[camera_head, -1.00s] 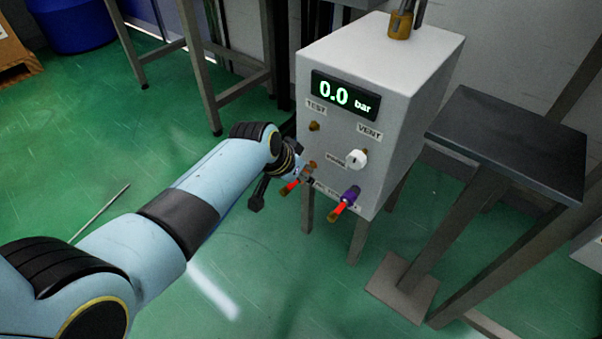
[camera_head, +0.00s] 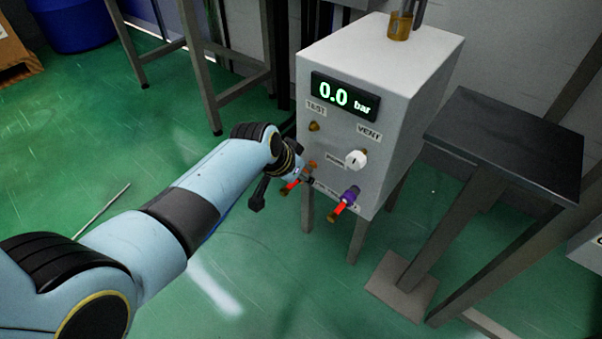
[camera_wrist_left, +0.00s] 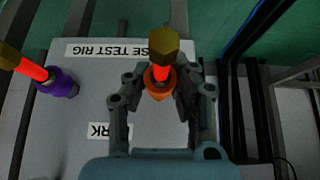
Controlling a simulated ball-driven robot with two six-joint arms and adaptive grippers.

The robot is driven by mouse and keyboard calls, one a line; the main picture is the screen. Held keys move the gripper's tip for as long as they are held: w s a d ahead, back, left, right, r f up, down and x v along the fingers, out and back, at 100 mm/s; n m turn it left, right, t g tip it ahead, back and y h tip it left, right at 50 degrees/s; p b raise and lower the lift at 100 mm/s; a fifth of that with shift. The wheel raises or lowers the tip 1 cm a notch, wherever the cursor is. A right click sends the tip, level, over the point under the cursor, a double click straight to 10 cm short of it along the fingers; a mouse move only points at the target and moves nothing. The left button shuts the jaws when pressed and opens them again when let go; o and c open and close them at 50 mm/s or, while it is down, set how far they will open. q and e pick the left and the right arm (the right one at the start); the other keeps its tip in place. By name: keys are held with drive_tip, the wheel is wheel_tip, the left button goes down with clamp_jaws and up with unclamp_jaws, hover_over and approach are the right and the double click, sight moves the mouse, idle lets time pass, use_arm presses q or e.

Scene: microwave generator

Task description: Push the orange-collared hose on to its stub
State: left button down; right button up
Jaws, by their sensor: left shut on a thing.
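The orange-collared hose is a short red piece with a brass hex end; its orange collar (camera_wrist_left: 159,80) shows in the left wrist view between my fingers. In the head view its red part (camera_head: 290,186) shows at the lower left of the rig's front. My left gripper (camera_wrist_left: 160,100) is shut on this hose, close to the rig front; it also shows in the head view (camera_head: 306,173). The stub behind the collar is hidden, so I cannot tell how far the hose sits on it. My right gripper is not in view.
The grey test rig (camera_head: 378,110) reads 0.0 bar. A dark-topped stand (camera_head: 510,140) is at right.

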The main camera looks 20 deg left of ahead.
sight(285, 188)
use_arm(q)
drive_tip(key=shift+w+d, duration=0.2)
drive_tip(key=shift+w, duration=0.35)
idle(0.4)
drive_tip(key=c, duration=1.1)
unclamp_jaws()
drive_tip(key=shift+o, duration=0.2)
drive_tip(key=v, duration=1.2)
